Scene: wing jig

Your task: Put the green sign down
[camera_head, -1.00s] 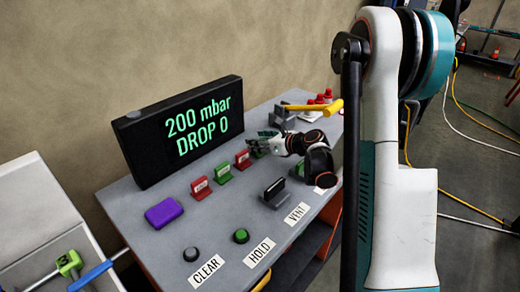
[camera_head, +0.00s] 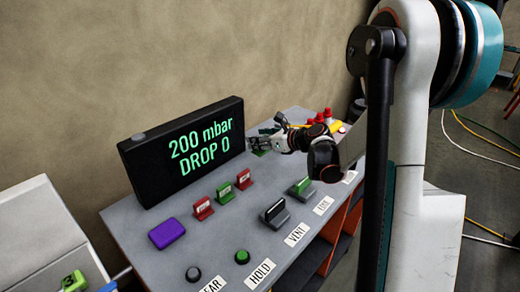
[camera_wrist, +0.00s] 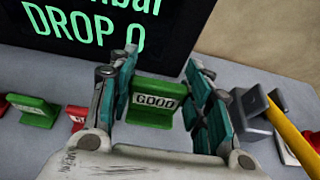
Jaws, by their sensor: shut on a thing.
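The green sign (camera_wrist: 153,102), with a white plate reading GOOD, shows in the wrist view between the two teal-padded fingers of my gripper (camera_wrist: 165,95). My gripper is shut on it. The sign looks upright and is at or close above the grey bench top; I cannot tell if its base touches. In the head view my gripper (camera_head: 263,142) is at the right end of the black display, and the green sign (camera_head: 261,152) is mostly hidden by the fingers.
A row of red sign (camera_head: 203,208), another green sign (camera_head: 224,192) and red sign (camera_head: 244,179) stands on the bench (camera_head: 140,222). The black display (camera_head: 180,150) stands behind. A purple block (camera_head: 166,233) lies left.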

